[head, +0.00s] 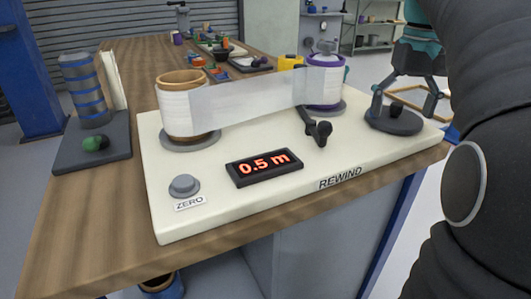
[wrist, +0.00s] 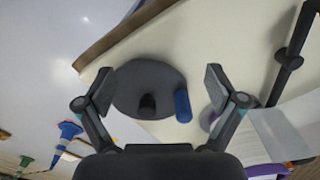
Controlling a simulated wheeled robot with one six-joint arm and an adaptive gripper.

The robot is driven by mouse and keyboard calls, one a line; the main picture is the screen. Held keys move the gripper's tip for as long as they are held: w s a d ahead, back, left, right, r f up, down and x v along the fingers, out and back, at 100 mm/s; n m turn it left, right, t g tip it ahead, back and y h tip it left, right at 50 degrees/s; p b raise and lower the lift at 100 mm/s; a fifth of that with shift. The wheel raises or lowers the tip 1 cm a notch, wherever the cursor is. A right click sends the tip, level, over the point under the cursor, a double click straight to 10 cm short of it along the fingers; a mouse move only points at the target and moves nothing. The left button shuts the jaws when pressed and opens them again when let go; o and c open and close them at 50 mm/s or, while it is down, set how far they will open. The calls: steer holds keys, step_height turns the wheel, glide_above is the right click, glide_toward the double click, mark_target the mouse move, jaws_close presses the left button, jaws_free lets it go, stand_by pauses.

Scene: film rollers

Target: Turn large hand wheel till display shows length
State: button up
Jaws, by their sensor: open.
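The rewind unit has a cream base (head: 250,205) with a dark round hand wheel (head: 395,123) at its right end. In the wrist view the wheel (wrist: 148,72) carries a black knob (wrist: 147,105) and a blue upright handle (wrist: 182,105) near its rim. The display (head: 264,167) reads 0.5 m in red. My gripper (head: 410,85) is above the wheel. In the wrist view its open fingers (wrist: 160,83) stand either side of the wheel, with nothing gripped.
A white film strip (head: 245,100) runs between a brown-rimmed spool (head: 188,110) and a purple-rimmed spool (head: 324,80). A smaller black crank (head: 318,130) stands left of the wheel. A ZERO button (head: 184,186) is front left. A striped roller stand (head: 88,92) is far left.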

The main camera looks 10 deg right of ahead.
steer(key=shift+r+p, duration=1.2)
steer(key=shift+r, duration=0.4)
step_height(320, 180, up, 2)
steer(key=shift+r, duration=0.15)
